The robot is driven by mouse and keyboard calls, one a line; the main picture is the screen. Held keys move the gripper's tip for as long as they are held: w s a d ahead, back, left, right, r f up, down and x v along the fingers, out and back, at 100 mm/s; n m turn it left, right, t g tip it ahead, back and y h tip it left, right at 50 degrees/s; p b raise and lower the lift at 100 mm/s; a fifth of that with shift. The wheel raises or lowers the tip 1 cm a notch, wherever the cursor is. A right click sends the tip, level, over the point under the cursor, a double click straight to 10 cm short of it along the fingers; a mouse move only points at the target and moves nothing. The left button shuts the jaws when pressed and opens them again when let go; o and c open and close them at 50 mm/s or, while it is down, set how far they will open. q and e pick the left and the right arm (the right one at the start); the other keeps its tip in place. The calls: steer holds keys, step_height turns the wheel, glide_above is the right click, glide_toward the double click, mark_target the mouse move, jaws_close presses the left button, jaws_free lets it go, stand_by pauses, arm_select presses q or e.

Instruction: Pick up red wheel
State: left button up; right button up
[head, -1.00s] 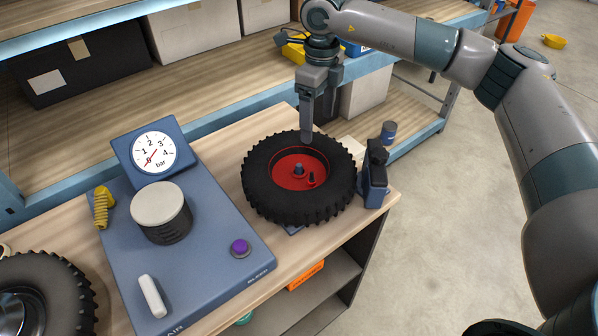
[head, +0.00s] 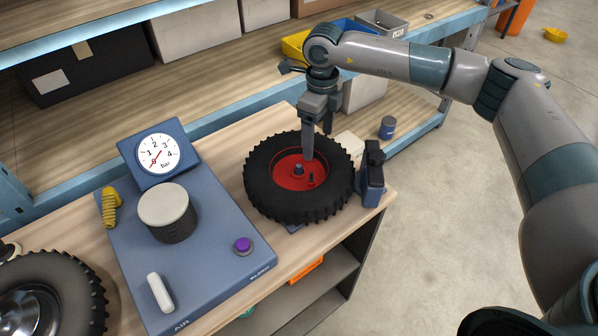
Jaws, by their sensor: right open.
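The red wheel is a knobbly black tyre (head: 262,196) around a red hub (head: 290,179), lying flat near the right end of the wooden bench. My right gripper (head: 318,143) points down over the wheel's far side. It is open, its two fingers apart, and one finger overlaps the hub's far right part in the picture. I cannot tell whether it touches the wheel. My left gripper is not in view.
A blue box with a gauge (head: 158,154) and a white-topped cylinder (head: 167,210) stands left of the wheel. A dark blue block (head: 371,178) stands close on its right. Another wheel (head: 60,285) lies at lower left. Shelves (head: 220,100) with boxes run behind.

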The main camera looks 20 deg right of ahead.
steer(key=c, duration=1.6)
steer(key=shift+c, duration=0.2)
steer(key=shift+r, duration=0.15)
steer(key=shift+w+r+b, duration=0.1)
steer(key=shift+r+b, duration=0.3)
steer(key=shift+r, duration=0.05)
step_height(320, 180, up, 9)
steer(key=b, duration=0.3)
